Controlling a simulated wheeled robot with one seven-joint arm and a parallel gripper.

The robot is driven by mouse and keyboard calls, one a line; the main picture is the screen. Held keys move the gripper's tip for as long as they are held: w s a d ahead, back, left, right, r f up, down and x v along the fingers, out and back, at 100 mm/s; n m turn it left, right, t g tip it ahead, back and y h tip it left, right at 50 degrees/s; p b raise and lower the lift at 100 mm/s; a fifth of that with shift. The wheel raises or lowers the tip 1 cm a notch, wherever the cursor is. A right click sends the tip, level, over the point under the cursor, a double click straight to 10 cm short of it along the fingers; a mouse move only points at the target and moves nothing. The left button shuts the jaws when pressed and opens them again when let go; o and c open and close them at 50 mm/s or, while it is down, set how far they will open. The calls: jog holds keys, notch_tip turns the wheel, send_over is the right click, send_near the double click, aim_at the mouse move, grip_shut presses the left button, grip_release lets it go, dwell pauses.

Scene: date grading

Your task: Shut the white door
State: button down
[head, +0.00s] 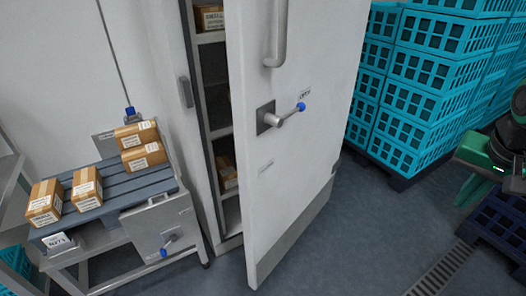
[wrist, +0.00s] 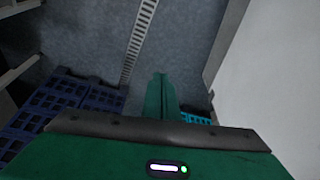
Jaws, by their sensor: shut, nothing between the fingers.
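The white door (head: 300,150) of a tall cabinet stands ajar in the head view, with a gap along its left side showing the shelves inside. It carries a vertical bar handle (head: 277,35) and a lever latch (head: 285,115) with a blue end. My green gripper (head: 467,192) is at the right edge of the head view, well apart from the door. In the wrist view my gripper (wrist: 160,85) has its fingers together and empty, above the floor. A large pale surface, perhaps the door, fills the right of that view.
Turquoise crates (head: 425,90) are stacked on a dark pallet right of the door. A bench with a slatted top (head: 118,195) and several cartons stands left. A drain grate (head: 445,268) crosses the floor; floor before the door is clear.

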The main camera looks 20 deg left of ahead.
jog(key=w+a+r+n+t+y, duration=0.1)
jog(key=w+a, duration=0.1)
jog(key=a, duration=0.7)
jog(key=w+a+r+t+y, duration=0.1)
jog(key=w+a, duration=0.1)
jog(key=a, duration=0.7)
jog(key=s+a+r+n+t+y, duration=0.1)
jog(key=s+a, duration=0.1)
jog(key=a, duration=0.9)
jog(key=s+a+r+y, duration=0.1)
jog(key=s+a+y, duration=0.15)
jog(key=a, duration=0.85)
send_near(257, 157)
jog(key=shift+h, duration=0.35)
jog(key=shift+a+x, duration=0.15)
jog(key=shift+x, duration=0.9)
jog(key=shift+a+x, duration=0.1)
jog(key=shift+x, duration=1)
jog(key=shift+r, duration=0.15)
